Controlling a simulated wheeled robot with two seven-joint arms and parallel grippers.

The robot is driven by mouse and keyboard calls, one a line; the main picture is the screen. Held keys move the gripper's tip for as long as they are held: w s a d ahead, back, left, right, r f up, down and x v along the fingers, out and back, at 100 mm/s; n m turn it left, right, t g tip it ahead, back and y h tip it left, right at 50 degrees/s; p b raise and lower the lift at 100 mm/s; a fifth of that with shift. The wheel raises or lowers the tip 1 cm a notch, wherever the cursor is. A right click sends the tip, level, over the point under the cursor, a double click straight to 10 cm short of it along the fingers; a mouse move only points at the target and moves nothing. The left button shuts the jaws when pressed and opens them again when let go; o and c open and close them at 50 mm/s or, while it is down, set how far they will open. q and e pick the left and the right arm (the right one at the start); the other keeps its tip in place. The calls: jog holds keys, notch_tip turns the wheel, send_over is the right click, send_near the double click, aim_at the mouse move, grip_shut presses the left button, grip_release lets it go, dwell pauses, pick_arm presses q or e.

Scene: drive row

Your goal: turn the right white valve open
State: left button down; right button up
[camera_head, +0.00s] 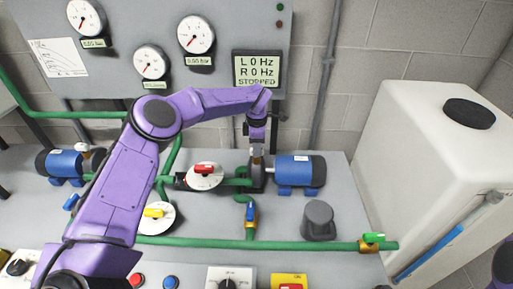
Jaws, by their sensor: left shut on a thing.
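My left arm reaches over the bench from the left, and its gripper (256,151) points down at the pump beside the right blue motor (294,171). The gripper is shut on the right white valve (257,160), of which only a small pale part shows below the fingers. The handle's angle is hidden by the gripper. Another white valve handle (83,147) shows by the left blue motor (62,163). My right gripper is out of view.
A red-handled valve (204,169), a yellow one (154,212), a blue one (250,212) and a green one (374,238) sit on green pipes. A display (257,69) reads L 0 Hz, R 0 Hz, STOPPED. A large white tank (410,150) stands at right.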

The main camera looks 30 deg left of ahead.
pick_arm(q)
jog(key=n+b, duration=0.3)
jog(key=shift+f+n, duration=0.15)
jog(key=shift+n, duration=0.15)
jog(key=n+b, duration=0.2)
jog(key=n, duration=0.2)
jog(key=shift+n+b, duration=0.3)
jog(key=shift+b, duration=0.05)
jog(key=n+b, duration=0.2)
jog(key=n, duration=0.2)
jog(key=shift+n+b, duration=0.3)
jog(key=shift+b, duration=0.1)
jog(key=shift+r+n+b, duration=0.2)
jog(key=shift+n+b, duration=1.05)
jog(key=shift+n, duration=1.05)
jog(key=c, duration=0.9)
grip_release()
jog(key=shift+r, duration=0.1)
